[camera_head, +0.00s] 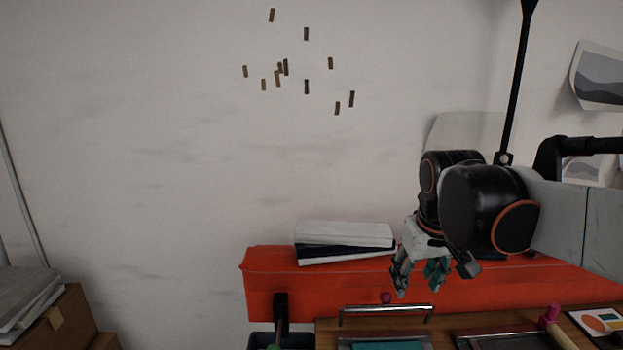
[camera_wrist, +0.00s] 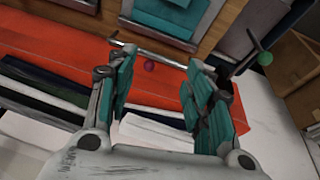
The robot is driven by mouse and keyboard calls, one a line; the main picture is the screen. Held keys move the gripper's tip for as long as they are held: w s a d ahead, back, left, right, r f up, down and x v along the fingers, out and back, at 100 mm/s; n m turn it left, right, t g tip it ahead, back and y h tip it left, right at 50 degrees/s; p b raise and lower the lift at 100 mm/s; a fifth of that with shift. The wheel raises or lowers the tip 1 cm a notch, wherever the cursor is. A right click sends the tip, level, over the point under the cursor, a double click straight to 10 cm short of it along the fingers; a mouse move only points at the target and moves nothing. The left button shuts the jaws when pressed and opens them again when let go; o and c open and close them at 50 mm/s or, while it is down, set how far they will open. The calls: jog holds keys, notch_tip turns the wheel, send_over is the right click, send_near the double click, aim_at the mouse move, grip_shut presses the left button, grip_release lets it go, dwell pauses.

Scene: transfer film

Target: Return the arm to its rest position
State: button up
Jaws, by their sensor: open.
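My gripper (camera_head: 422,277) hangs at the end of my arm on the right side of the head view, fingers pointing down. It is in front of the red-orange bench or box and above the wooden tabletop's back area. In the wrist view my gripper (camera_wrist: 158,92) shows two teal-padded fingers spread wide apart with nothing held between them.
A metal bar handle (camera_head: 386,309) stands at the table's back edge. White and dark books (camera_head: 345,234) lie on the red-orange box (camera_head: 270,270). A pink-topped tool (camera_head: 551,315) is at right. A black lamp pole (camera_head: 516,80) rises behind my arm. Cardboard boxes (camera_head: 62,325) are at left.

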jog(key=s+f+m+t, duration=0.1)
jog(key=s+f+t, duration=0.2)
jog(key=s+f, duration=0.4)
jog(key=s, duration=0.8)
jog(key=shift+s+t, duration=0.2)
jog(key=shift+t, duration=0.1)
